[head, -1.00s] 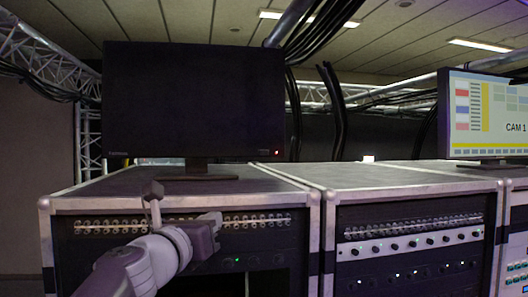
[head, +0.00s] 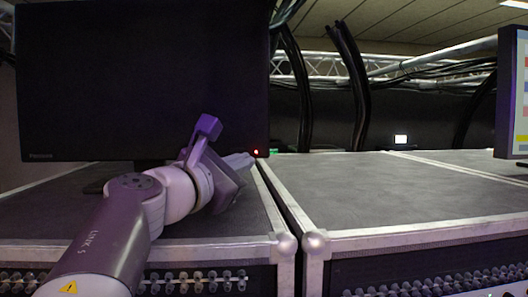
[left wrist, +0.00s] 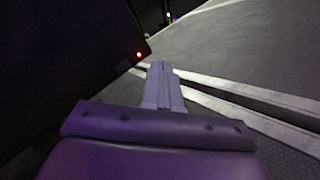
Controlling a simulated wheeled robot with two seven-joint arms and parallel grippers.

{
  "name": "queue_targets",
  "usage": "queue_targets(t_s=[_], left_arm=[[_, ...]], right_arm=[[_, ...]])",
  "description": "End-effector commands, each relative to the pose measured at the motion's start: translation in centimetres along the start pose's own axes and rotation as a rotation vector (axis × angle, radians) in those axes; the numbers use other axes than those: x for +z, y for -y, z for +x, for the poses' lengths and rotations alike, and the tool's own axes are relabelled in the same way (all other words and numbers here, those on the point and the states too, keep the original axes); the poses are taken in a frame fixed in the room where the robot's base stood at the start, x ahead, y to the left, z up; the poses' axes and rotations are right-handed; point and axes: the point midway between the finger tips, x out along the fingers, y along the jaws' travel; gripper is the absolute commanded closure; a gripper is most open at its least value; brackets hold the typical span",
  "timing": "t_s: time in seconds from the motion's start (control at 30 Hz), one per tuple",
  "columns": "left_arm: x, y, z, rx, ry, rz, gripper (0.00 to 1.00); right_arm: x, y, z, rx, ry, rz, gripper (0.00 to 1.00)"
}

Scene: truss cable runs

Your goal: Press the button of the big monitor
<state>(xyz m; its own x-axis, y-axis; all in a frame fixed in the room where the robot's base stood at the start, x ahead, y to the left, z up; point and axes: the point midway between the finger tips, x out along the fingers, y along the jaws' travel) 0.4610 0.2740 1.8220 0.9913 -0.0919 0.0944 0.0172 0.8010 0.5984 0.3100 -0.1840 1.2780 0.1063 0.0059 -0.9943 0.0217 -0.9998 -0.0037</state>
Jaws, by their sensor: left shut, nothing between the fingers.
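The big monitor (head: 110,80) stands on a rack case at the left of the head view, its screen dark. A small red light (head: 256,152) glows at its lower right corner, where I cannot make out a separate button. The light also shows in the left wrist view (left wrist: 139,54). My left gripper (head: 250,160) is shut and empty, its fingertips close to the red light in the head view. In the left wrist view the fingertips (left wrist: 161,66) point just right of and below the light; I cannot tell whether they touch the monitor. My right gripper is not in view.
A gap (head: 280,200) runs between the two cases. A second monitor (head: 515,90) with a lit screen stands at the right edge. Black cables (head: 350,80) hang behind the cases.

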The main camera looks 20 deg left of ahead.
Motion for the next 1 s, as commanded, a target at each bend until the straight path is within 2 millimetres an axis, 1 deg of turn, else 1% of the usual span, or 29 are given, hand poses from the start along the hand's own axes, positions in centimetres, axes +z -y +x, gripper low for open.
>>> queue_targets(t_s=[0.4,0.53,0.67,0.93,1.0], left_arm=[[0.0,0.0,0.0,0.001,0.001,-0.001,1.0],[-0.1,-0.3,0.4,0.0,0.0,-0.002,1.0],[-0.7,-1.0,1.6,-0.001,-0.001,-0.003,1.0],[-2.4,-2.7,4.8,-0.001,-0.001,-0.003,1.0],[-2.9,-3.0,5.5,0.0,0.0,-0.002,1.0]], right_arm=[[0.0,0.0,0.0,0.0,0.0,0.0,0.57],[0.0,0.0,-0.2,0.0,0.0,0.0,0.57],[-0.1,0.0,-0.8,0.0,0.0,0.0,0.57],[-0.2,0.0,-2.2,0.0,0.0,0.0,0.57],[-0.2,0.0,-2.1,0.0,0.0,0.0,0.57]])
